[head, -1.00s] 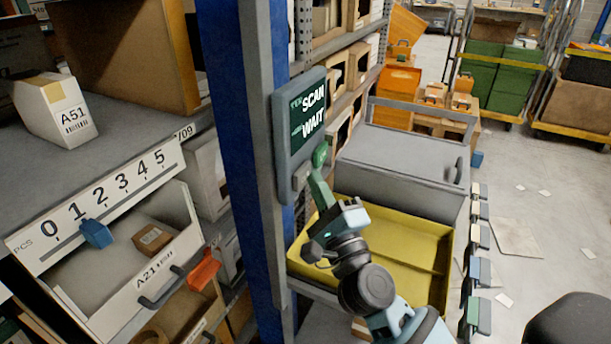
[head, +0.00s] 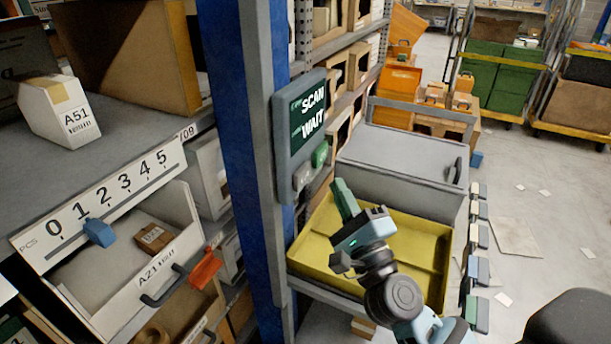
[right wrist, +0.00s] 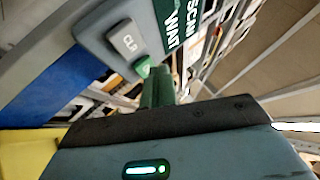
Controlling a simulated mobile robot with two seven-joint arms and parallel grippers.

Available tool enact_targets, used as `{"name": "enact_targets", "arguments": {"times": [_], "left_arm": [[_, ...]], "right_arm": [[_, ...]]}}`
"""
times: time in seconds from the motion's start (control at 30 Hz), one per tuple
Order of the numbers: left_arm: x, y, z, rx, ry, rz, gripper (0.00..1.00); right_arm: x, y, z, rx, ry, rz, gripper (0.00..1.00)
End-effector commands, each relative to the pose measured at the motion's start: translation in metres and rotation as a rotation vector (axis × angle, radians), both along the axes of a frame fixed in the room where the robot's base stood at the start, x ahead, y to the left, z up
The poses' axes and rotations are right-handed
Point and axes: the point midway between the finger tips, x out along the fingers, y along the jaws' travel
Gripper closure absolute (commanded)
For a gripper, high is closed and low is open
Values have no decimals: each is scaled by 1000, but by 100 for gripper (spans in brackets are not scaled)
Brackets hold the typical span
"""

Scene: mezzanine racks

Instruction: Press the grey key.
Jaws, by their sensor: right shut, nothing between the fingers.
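The grey key (head: 302,175) is on the lower edge of a wall panel (head: 283,130) on the rack post, left of a green key (head: 320,154). The panel's dark screen reads SCAN and WAIT. My right gripper (head: 341,187) is shut and empty, its green fingers pointing up, right of and below the keys and apart from the grey key. In the right wrist view the grey key (right wrist: 126,40) shows a mark and lies up and left of the shut fingers (right wrist: 160,88); the green key (right wrist: 142,67) is close by their tips. My left gripper is out of view.
A yellow tray (head: 425,222) lies behind my right gripper, with a grey lidded box (head: 395,165) behind it. A blue rack post (head: 235,130) stands left of the panel. A shelf with a 0-to-5 scale and a blue slider (head: 98,232) is at the left.

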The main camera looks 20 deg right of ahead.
Motion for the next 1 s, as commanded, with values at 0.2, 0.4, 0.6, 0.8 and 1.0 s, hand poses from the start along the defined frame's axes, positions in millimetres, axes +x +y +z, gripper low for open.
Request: {"name": "enact_targets", "arguments": {"times": [0.2,0.4,0.6,0.8,1.0], "left_arm": [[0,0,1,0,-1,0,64],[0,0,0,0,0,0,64],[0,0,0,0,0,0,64],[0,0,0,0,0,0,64],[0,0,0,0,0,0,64]], "right_arm": [[-11,-10,-1,-1,2,0,100],[-12,-11,0,0,1,0,100],[-12,-11,0,0,1,0,100],[-12,-11,0,1,1,1,100],[-12,-11,0,1,1,1,100]]}}
